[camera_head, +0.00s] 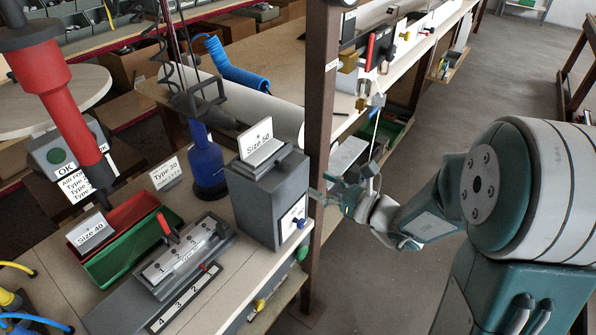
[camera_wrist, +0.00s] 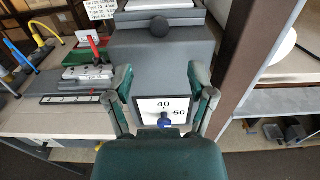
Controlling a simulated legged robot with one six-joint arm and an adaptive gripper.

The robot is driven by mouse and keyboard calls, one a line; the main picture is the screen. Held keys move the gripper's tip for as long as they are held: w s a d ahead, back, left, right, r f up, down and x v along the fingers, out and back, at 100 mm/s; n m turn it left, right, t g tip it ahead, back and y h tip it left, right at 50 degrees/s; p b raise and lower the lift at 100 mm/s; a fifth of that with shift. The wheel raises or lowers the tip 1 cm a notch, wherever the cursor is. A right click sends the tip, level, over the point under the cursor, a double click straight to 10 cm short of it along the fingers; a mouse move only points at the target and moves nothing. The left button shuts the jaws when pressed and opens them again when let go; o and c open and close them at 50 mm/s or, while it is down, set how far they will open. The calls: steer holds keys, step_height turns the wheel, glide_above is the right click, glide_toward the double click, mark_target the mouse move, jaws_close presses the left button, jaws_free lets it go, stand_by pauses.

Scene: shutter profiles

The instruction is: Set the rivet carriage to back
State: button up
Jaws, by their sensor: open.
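No part is labelled as the rivet carriage. A grey fixture (camera_head: 185,262) with a red lever (camera_head: 163,223) and a numbered plate sits on the bench; it also shows in the wrist view (camera_wrist: 92,73). A grey box (camera_head: 268,197) with a "Size 50" sign (camera_head: 262,143) stands right of it. Its front has a white 40/50 plate (camera_wrist: 150,106) with a blue knob (camera_wrist: 163,121), seen also in the head view (camera_head: 299,223). My gripper (camera_head: 328,196) is open and empty, just off the box front. In the wrist view its fingers (camera_wrist: 163,88) flank the plate.
A brown post (camera_head: 319,110) rises close behind the box and my gripper. A red tool (camera_head: 70,108) hangs at left. The floor around my arm is open.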

mark_target(287, 168)
steer(key=x, duration=1)
steer(key=shift+w+a, duration=0.1)
